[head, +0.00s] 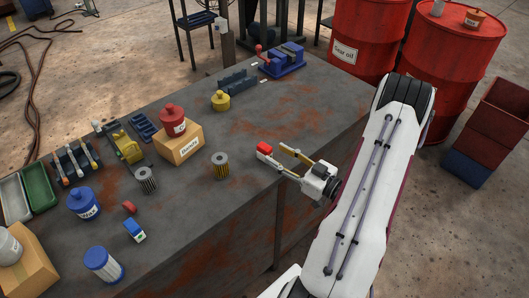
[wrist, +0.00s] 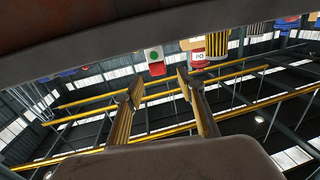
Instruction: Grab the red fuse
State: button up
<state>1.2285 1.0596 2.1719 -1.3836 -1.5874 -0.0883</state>
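The red fuse (head: 264,147) is a small block with a red top and a pale body, at the right part of the table by the tips of my gripper. In the wrist view, which is upside down, the red fuse (wrist: 154,57) shows a white face with a green dot. My gripper (head: 274,154) is low over the table's right edge, its fingers apart. In the wrist view the brass fingers of my gripper (wrist: 160,83) are spread with empty space between them, and the fuse appears beyond that gap. The near finger partly hides the fuse's lower part in the head view.
A ribbed filter (head: 220,166) stands left of the fuse, and a red can (head: 173,121) sits on a cardboard box (head: 180,146) behind it. A yellow can (head: 220,101) and blue vise (head: 282,60) are farther back. A blue-and-white block (head: 135,230) lies front left. Bare tabletop surrounds the fuse.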

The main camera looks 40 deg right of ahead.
aim_at(270, 150)
jog(key=shift+w, duration=0.55)
jog(key=shift+a, duration=0.1)
jog(key=shift+w+a+f, duration=0.1)
jog(key=shift+w+a, duration=0.05)
jog(key=shift+w, duration=1.15)
jog(key=shift+w+a, duration=0.1)
jog(key=shift+w, duration=1.2)
grip_shut()
